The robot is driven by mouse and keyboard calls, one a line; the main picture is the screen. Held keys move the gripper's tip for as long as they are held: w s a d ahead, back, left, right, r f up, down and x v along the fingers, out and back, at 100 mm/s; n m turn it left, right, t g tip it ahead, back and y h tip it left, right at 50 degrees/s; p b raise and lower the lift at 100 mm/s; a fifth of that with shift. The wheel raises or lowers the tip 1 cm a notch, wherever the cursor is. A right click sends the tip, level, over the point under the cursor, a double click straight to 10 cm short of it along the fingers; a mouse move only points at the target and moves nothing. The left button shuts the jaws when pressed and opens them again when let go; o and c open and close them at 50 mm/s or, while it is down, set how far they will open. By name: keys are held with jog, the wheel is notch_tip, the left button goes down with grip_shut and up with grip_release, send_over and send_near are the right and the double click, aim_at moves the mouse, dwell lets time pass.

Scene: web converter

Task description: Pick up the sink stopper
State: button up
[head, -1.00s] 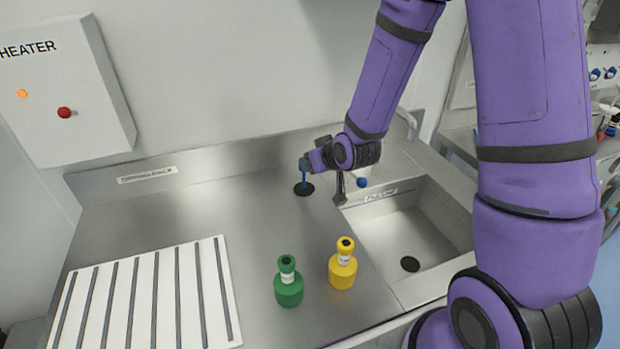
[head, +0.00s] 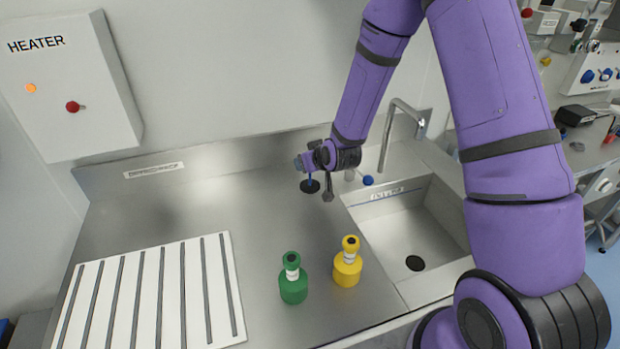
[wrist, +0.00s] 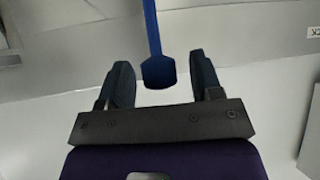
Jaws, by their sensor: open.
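The sink stopper is a black disc (head: 310,186) with an upright blue handle (head: 309,177). It stands on the steel counter, left of the sink. My gripper (head: 303,163) is at the top of the handle, which it partly hides in the head view. In the wrist view, my gripper (wrist: 162,72) has its two dark fingers apart, with the blue handle (wrist: 153,40) in line with the gap between them. The handle's wider end reaches into that gap, with space visible on both sides. The disc is not clearly visible in the wrist view.
The sink (head: 415,225), with a black drain (head: 415,263) and a tap (head: 385,140), lies to the right. A green bottle (head: 292,285) and a yellow bottle (head: 347,268) stand in front. A slotted white rack (head: 150,300) lies at left, below a heater box (head: 70,85).

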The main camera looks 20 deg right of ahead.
jog(key=shift+x, duration=0.8)
grip_shut()
jog(key=shift+r, duration=0.15)
